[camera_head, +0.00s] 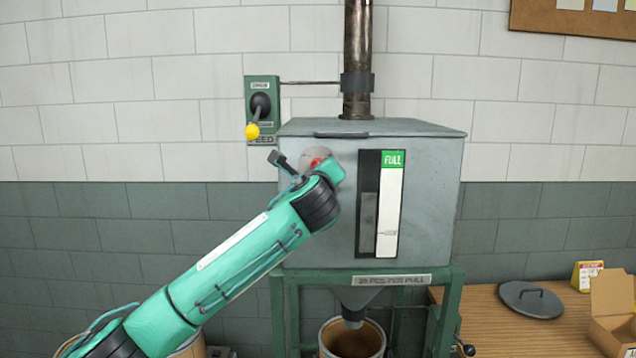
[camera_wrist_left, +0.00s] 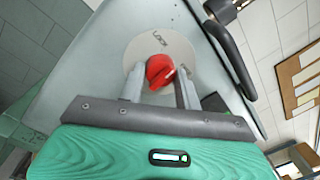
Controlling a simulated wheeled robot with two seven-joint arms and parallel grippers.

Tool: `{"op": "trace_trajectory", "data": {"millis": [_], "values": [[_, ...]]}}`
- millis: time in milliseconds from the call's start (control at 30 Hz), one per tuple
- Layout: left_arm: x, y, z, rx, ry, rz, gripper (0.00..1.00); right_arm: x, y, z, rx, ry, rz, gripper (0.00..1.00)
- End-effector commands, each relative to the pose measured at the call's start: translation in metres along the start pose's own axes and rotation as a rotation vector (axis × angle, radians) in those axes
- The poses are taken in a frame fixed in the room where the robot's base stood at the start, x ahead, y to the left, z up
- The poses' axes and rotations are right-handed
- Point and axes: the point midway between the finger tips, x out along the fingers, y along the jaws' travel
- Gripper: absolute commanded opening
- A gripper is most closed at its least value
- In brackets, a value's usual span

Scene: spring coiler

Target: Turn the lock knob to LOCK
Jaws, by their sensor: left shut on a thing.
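The red lock knob (camera_wrist_left: 160,70) sits on a round pale dial plate (camera_wrist_left: 150,44) on the grey machine box (camera_head: 425,160). My left gripper (camera_wrist_left: 160,84) has its two fingers on either side of the red knob and is shut on it. In the head view, my left arm reaches up from the lower left, and only a bit of the red knob (camera_head: 317,162) and plate (camera_head: 318,152) shows past my wrist. The dial's lettering is too small to read, so the knob's setting cannot be told. My right gripper is not in view.
A green lever panel (camera_head: 262,88) with a yellow-tipped lever (camera_head: 252,131) is on the wall at left. A bucket (camera_head: 352,338) stands under the box's spout. A wooden table (camera_head: 500,330) at right holds a round lid (camera_head: 530,298) and an open carton (camera_head: 612,300).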

Motion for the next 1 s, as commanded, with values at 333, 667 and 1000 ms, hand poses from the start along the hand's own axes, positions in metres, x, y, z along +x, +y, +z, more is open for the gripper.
{"op": "trace_trajectory", "data": {"millis": [333, 667, 1000], "values": [[0.0, 0.002, -0.004, -0.326, -0.021, 0.004, 0.1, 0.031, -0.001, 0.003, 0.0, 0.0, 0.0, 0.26], [0.0, 0.001, -0.003, -0.568, -0.037, 0.009, 0.1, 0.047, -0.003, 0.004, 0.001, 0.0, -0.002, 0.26], [0.0, 0.0, -0.002, -0.685, -0.045, 0.01, 0.1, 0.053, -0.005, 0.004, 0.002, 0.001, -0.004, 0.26]]}}
